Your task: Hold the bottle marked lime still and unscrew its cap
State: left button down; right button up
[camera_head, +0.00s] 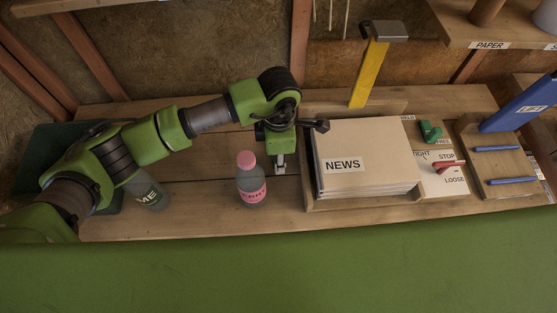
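A clear bottle (149,197) with a dark label stands at the left of the wooden bench. Only the letters "ME" show on it; my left arm covers its upper part, and its cap is hidden. A second bottle (251,187) with a pink cap and pink label stands upright to its right, in full view; its label is hard to read. My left gripper (280,169) is at the end of the arm, behind and right of the pink-capped bottle and apart from the "ME" bottle. Its finger opening cannot be made out. My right gripper is out of view.
A stack of boards marked NEWS (367,158) lies in a wooden frame on the right. A yellow upright (370,75) stands behind it. A red handle (448,164) and blue bars (497,148) are farther right. A dark green tray (50,143) is at left behind my arm.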

pick_arm(q)
jog(key=f+p, duration=0.1)
jog(key=f, duration=0.2)
jog(key=shift+w+p, duration=0.2)
jog(key=shift+p, duration=0.2)
jog(key=shift+f, duration=0.3)
jog(key=shift+f, duration=0.1)
jog(key=shift+f, duration=0.15)
jog(key=c, duration=1.7)
grip_release()
